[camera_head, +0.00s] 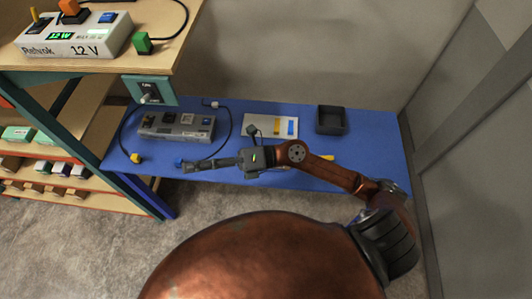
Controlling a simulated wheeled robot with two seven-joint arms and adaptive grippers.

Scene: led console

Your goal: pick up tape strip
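A white card (258,124) lies on the blue table and bears two short strips side by side. One is a yellow strip (278,127) and the other a blue strip (291,127); I cannot tell which is the task's tape strip. My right gripper (188,167) reaches in from the right, its fingers pointing left, in front of the grey console and near the table's front edge. It is apart from the card. Its fingers show almost as one line, so their opening is unclear. My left gripper is not in view.
A grey console (177,127) stands on the blue table (375,150), with cables and a yellow plug (136,158). A blue plug (179,162) is near the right fingertips. A dark open tray (331,120) stands right of the card. A wooden shelf unit (85,72) rises at left.

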